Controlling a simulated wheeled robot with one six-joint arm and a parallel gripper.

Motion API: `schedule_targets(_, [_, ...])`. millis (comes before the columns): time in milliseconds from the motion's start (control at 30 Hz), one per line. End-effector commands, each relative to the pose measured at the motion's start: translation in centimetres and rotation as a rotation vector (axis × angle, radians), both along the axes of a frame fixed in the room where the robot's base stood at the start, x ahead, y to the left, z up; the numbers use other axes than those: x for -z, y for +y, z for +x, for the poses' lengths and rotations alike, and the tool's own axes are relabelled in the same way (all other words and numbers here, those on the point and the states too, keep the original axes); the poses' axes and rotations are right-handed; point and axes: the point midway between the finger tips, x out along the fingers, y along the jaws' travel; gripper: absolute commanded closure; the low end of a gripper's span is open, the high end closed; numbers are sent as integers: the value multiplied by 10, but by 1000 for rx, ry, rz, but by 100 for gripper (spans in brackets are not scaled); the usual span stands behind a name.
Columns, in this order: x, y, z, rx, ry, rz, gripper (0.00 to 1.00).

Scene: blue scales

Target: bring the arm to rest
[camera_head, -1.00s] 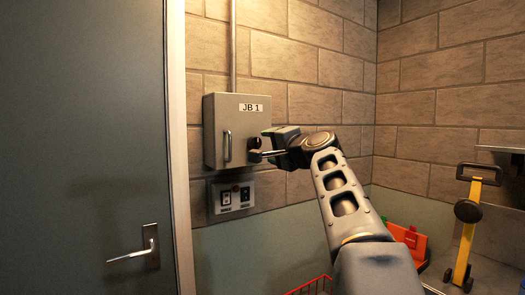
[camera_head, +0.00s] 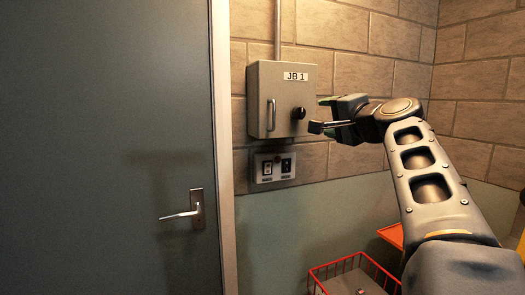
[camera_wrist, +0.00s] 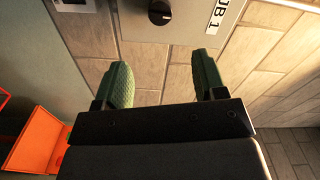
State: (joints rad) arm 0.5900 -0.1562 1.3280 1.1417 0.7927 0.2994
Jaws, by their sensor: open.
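My gripper (camera_head: 322,115) is in front of the tiled wall, just right of the grey junction box marked JB 1 (camera_head: 282,88). Its jaws are open and nothing is between them. In the wrist view my gripper (camera_wrist: 160,85) shows two green fingertips spread apart, with bare wall between them. The box's black knob (camera_head: 299,113) is left of the fingers; it also shows beyond them in the wrist view (camera_wrist: 159,13). The box door is closed, with a pale handle on it. My arm extends from the lower right of the head view.
A switch panel (camera_head: 275,167) sits on the wall below the box. A grey door (camera_head: 110,150) with a lever handle (camera_head: 185,213) stands at left. A red wire basket (camera_head: 350,275) is low in the middle, and an orange object (camera_wrist: 42,130) shows in the wrist view.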

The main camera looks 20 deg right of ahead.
Motion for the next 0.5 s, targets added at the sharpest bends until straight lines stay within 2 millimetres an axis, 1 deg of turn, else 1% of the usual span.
schedule_targets(67, [0, 0, 0, -1, 0, -13, 35])
schedule_targets(100, [4, -1, 0, 3, 12, -45, 35])
schedule_targets(167, [20, -5, 4, 13, 58, -84, 35])
schedule_targets(267, [68, -16, 9, 29, 184, -161, 35])
schedule_targets(300, [93, -18, 9, 29, 257, -205, 35])
schedule_targets(333, [112, -16, 7, 19, 320, -245, 35])
schedule_targets(367, [133, -12, 5, 2, 389, -288, 35])
schedule_targets(400, [159, -3, -2, -32, 480, -355, 35])
schedule_targets(433, [179, 5, -8, -64, 548, -407, 35])
schedule_targets(467, [197, 14, -16, -101, 612, -460, 35])
schedule_targets(500, [220, 27, -29, -155, 693, -532, 35])
